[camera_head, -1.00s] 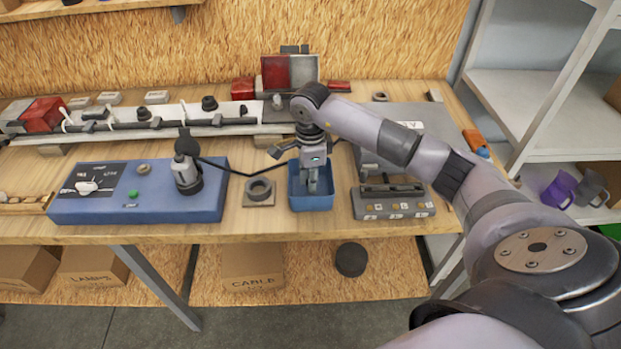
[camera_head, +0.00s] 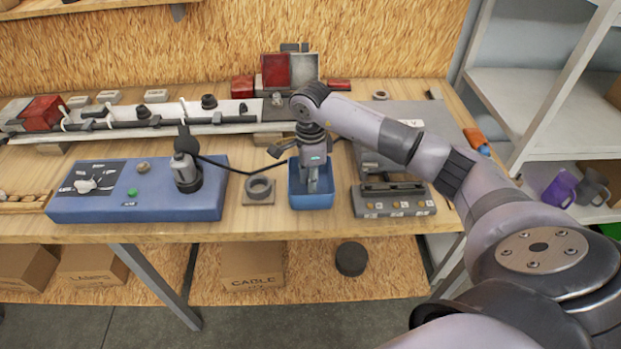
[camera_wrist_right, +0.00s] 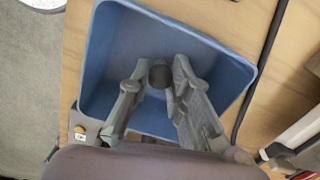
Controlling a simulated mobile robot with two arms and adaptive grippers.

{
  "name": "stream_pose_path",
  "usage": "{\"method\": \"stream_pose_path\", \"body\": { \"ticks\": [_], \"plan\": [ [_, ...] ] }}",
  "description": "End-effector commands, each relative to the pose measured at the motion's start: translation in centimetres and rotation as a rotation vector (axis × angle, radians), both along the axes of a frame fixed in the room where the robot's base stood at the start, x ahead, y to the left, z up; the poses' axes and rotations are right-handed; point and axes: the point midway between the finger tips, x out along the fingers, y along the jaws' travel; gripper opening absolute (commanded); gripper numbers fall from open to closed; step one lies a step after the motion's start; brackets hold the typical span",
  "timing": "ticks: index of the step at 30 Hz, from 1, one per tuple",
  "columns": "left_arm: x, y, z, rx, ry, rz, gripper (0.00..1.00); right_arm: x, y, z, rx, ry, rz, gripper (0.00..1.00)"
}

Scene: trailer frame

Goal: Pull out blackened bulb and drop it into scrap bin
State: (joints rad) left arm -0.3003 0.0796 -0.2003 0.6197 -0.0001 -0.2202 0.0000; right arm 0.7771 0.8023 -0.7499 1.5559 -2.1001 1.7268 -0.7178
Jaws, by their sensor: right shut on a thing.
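My right gripper (camera_head: 312,184) points down into the blue bin (camera_head: 312,204) on the workbench. In the right wrist view its fingertips (camera_wrist_right: 160,76) are closed on a small dark round bulb (camera_wrist_right: 160,74), held over the inside of the bin (camera_wrist_right: 110,50). The bin's visible floor is otherwise bare. In the head view the bulb is hidden by the fingers and bin wall. My left gripper is not in view.
A blue test box (camera_head: 140,207) with a dark plug stands left of the bin. A grey ring on a plate (camera_head: 259,189) lies between them. A grey block with labelled slots (camera_head: 393,203) stands close on the right. The long lamp board (camera_head: 225,122) runs behind.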

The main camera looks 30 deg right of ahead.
Motion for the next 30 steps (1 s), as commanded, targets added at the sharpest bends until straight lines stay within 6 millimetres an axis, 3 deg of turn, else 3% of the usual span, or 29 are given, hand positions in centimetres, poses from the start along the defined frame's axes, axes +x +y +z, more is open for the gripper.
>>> {"method": "stream_pose_path", "body": {
  "ticks": [11,12,21,28,30],
  "plan": [
    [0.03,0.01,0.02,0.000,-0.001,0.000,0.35,0.01,-0.01,0.02,0.000,0.000,0.000,0.06],
    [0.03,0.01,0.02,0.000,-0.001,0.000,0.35,0.01,-0.01,0.02,0.000,0.000,0.000,0.21],
    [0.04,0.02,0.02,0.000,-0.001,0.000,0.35,0.00,-0.01,0.01,0.000,0.000,0.000,0.41],
    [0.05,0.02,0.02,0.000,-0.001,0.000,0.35,0.00,-0.01,0.01,0.000,0.000,0.000,0.42],
    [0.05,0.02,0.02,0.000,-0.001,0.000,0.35,0.00,-0.01,0.01,0.000,0.000,0.000,0.47]
  ]
}}
